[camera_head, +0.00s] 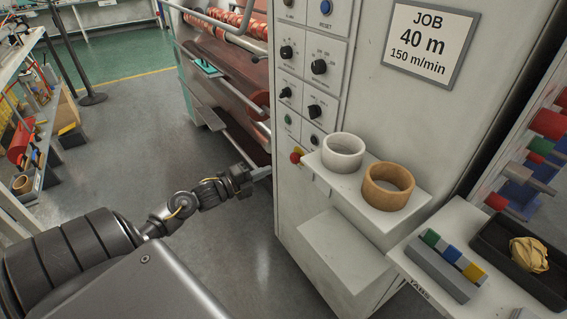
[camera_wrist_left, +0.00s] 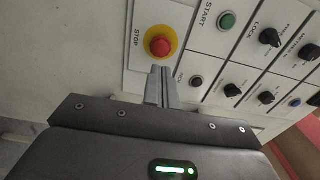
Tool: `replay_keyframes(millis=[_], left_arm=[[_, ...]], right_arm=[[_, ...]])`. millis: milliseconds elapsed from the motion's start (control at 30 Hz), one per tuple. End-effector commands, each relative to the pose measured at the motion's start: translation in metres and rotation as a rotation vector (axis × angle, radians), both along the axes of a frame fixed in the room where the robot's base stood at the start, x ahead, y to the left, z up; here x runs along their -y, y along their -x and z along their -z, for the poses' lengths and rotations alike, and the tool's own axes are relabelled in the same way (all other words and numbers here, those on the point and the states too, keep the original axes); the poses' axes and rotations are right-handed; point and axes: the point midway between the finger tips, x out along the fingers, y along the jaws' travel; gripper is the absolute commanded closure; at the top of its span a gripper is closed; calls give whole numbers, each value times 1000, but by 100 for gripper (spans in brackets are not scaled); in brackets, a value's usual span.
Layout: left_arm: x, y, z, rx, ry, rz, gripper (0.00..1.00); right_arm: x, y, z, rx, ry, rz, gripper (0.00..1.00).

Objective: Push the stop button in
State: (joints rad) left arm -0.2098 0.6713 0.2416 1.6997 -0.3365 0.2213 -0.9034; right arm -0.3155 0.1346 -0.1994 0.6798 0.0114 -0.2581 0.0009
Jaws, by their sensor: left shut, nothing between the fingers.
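The stop button is a red mushroom button on a yellow disc, marked STOP. It shows close up in the left wrist view (camera_wrist_left: 160,46), and small on the cabinet's left edge in the head view (camera_head: 296,156). My left gripper (camera_head: 262,172) is shut and empty, left of the stop button in the head view. In the left wrist view its closed fingertips (camera_wrist_left: 160,72) appear just below the red cap. I cannot tell whether they touch it. The button appears to stand out from its disc. My right gripper is not in view.
A green START button (camera_wrist_left: 227,20) and several black knobs sit beside the stop button. A small shelf (camera_head: 395,208) holds a white roll (camera_head: 343,165) and a tan roll (camera_head: 405,198). The rewinding machine (camera_head: 225,70) stands behind.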

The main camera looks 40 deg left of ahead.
Motion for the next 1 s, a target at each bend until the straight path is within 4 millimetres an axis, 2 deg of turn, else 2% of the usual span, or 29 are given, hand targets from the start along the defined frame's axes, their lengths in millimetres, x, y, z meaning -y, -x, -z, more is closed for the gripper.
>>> replay_keyframes(millis=[33, 200, 400, 600, 1000], left_arm=[[3, -11, -3, 3, 1, 0, 100], [13, -42, -3, 2, 2, 0, 100], [20, -65, -1, 0, 1, -1, 100], [22, -74, 0, -1, 0, 0, 100], [18, -72, 1, -2, -1, -8, 100]], right_arm=[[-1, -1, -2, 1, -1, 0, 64], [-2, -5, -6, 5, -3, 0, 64], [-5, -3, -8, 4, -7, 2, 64], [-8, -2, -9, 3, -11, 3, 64], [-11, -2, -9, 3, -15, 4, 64]])
